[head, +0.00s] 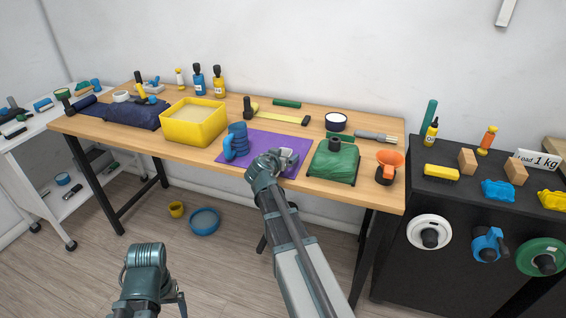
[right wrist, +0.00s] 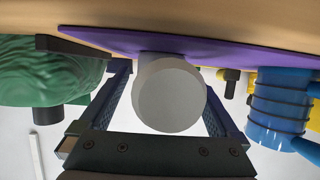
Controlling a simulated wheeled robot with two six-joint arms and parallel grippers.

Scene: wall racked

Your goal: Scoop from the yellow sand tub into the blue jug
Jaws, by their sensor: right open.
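The yellow tub (head: 209,134) holds pale sand and stands on the wooden table, left of the purple mat. The blue jug (head: 238,146) stands upright on the mat's left part, with its handle to the left; it also shows in the right wrist view (right wrist: 275,108). My right gripper (head: 286,158) is open over the mat, right of the jug. In the right wrist view a grey round-ended thing (right wrist: 170,98) shows between the spread fingers; I cannot tell whether they touch it or whether it is a scoop's handle. My left arm is low at the left, its fingers unclear.
A green bag (head: 334,165) and an orange funnel-like thing (head: 389,163) stand right of the purple mat (head: 262,142). A dark blue cloth (head: 130,112) lies left of the tub. Bottles and tools line the back. A black cabinet (head: 450,215) stands at the right.

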